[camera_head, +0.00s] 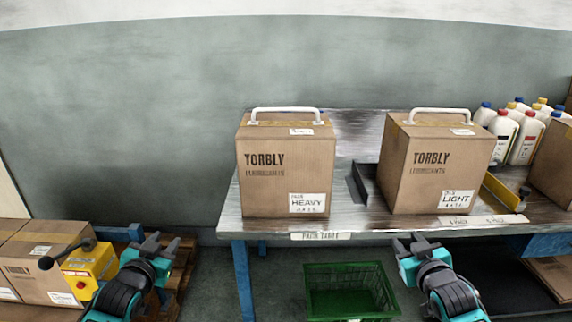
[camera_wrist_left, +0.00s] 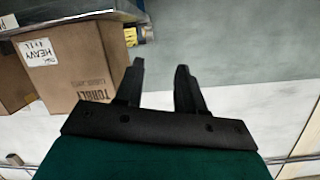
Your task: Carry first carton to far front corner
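Two brown TORBLY cartons with white top handles stand upright on the table (camera_head: 350,225). The HEAVY carton (camera_head: 288,172) is at the table's left end, and the LIGHT carton (camera_head: 430,168) stands to its right. Nothing labels either as first. The HEAVY carton also shows in the left wrist view (camera_wrist_left: 85,62), inverted. My left gripper (camera_head: 158,244) is open and empty, left of the table and apart from the cartons; its two fingers stand apart in the left wrist view (camera_wrist_left: 160,88). My right gripper (camera_head: 418,243) looks open and empty, in front of the table's edge below the LIGHT carton.
A green crate (camera_head: 350,290) stands on the floor between my arms. More cartons (camera_head: 40,255) and a yellow box with a red button (camera_head: 88,268) are at lower left by a wooden pallet (camera_head: 180,265). Several bottles (camera_head: 502,135) and another carton (camera_head: 553,165) stand at right.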

